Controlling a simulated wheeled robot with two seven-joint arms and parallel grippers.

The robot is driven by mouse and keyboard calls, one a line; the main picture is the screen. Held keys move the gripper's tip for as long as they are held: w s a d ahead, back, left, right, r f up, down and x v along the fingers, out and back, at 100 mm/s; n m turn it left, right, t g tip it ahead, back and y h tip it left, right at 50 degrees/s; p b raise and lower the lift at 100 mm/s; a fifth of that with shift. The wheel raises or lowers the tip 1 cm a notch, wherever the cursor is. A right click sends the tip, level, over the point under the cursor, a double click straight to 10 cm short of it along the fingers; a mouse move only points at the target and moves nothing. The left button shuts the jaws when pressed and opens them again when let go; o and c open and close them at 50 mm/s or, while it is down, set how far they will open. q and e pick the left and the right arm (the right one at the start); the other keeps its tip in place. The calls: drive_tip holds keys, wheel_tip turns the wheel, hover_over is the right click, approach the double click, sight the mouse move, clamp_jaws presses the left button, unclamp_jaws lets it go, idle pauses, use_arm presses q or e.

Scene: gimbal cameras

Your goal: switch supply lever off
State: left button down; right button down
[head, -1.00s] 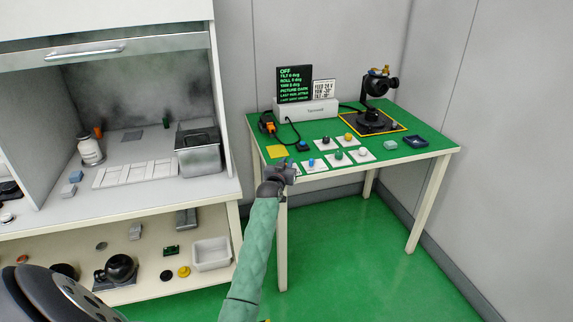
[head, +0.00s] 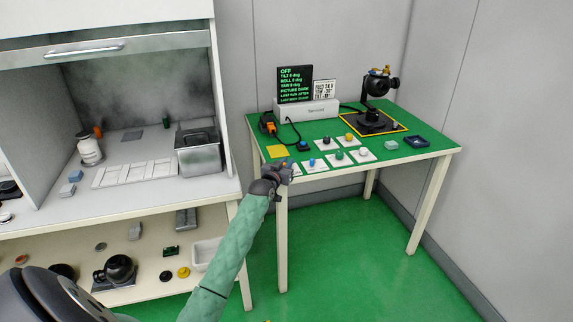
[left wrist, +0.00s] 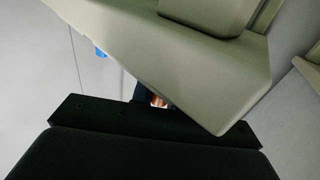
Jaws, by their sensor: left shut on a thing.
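I cannot make out a supply lever for certain. The black display (head: 295,84) above the white box (head: 309,111) reads OFF in its top line. My left gripper (head: 284,170) is at the front left corner of the green table, beside the front row of white cards. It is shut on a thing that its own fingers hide. In the left wrist view, a dark bar and a pale surface cover most of the picture, with a small orange and white patch (left wrist: 159,101) between them. My right gripper is not in view.
On the green table (head: 390,163), several knobs sit on white cards, with a yellow pad (head: 277,151) and an orange and black device (head: 268,124) at left. A black gimbal camera (head: 375,105) stands at the back right. A fume hood bench (head: 120,215) stands left.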

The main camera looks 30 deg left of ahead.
use_arm(q)
drive_tip(key=c, duration=1.4)
unclamp_jaws()
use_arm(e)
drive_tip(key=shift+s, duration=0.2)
use_arm(q)
drive_tip(key=shift+o, duration=0.2)
drive_tip(key=shift+s, duration=0.1)
